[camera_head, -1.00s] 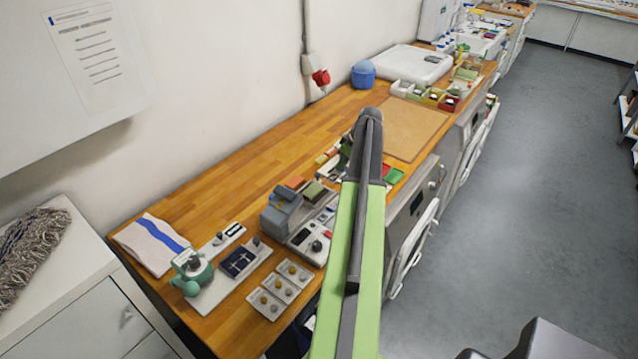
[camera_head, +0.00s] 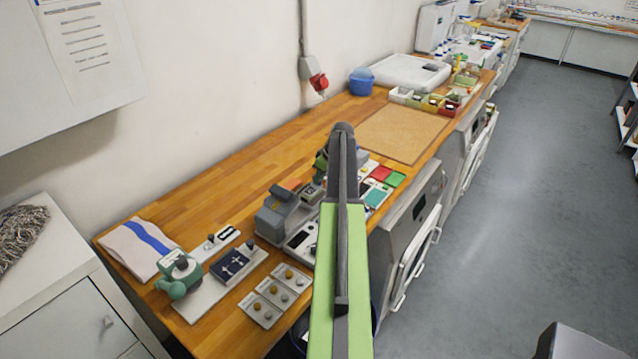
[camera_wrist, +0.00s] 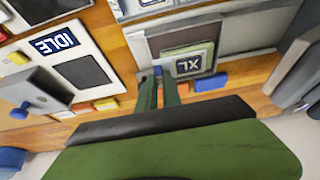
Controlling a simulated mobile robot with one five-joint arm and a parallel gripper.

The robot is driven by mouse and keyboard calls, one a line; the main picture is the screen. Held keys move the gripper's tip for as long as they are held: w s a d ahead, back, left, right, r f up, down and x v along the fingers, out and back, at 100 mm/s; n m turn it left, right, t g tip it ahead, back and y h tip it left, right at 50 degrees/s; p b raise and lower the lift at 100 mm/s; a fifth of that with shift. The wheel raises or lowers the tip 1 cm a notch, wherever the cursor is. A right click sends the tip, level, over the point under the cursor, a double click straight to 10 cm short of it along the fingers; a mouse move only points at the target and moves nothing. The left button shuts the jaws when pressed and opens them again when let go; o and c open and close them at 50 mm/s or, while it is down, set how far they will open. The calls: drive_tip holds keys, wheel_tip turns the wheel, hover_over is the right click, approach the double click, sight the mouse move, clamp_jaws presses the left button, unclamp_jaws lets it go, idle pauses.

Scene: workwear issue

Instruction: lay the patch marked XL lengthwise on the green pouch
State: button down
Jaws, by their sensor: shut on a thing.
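The patch marked XL (camera_wrist: 188,65) shows in the wrist view as a dark square with white letters and an olive border. It lies against a brown panel in a pale holder. My gripper (camera_wrist: 158,77) has its two dark green fingers closed on a small blue tab at the patch's lower left edge. In the head view the fingertips are hidden or too small to make out beside my arm. A flat bright green piece (camera_head: 395,179) lies on the bench right of my arm; I cannot tell whether it is the green pouch.
A display reading IDLE (camera_wrist: 55,44) and small coloured blocks (camera_wrist: 210,80) are near the gripper. A grey device (camera_head: 283,215) and a teal device (camera_head: 180,276) stand on the bench. A brown board (camera_head: 398,133) lies bare behind. Several bins (camera_head: 430,102) stand beyond it.

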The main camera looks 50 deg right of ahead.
drive_tip(key=c, duration=1.9)
unclamp_jaws()
drive_tip(key=shift+f, duration=0.1)
drive_tip(key=shift+c, duration=0.2)
drive_tip(key=o, duration=0.4)
drive_tip(key=shift+r, duration=0.45)
drive_tip(key=p+v, duration=1.1)
drive_tip(key=shift+s+r, duration=0.15)
drive_tip(key=shift+r, duration=0.1)
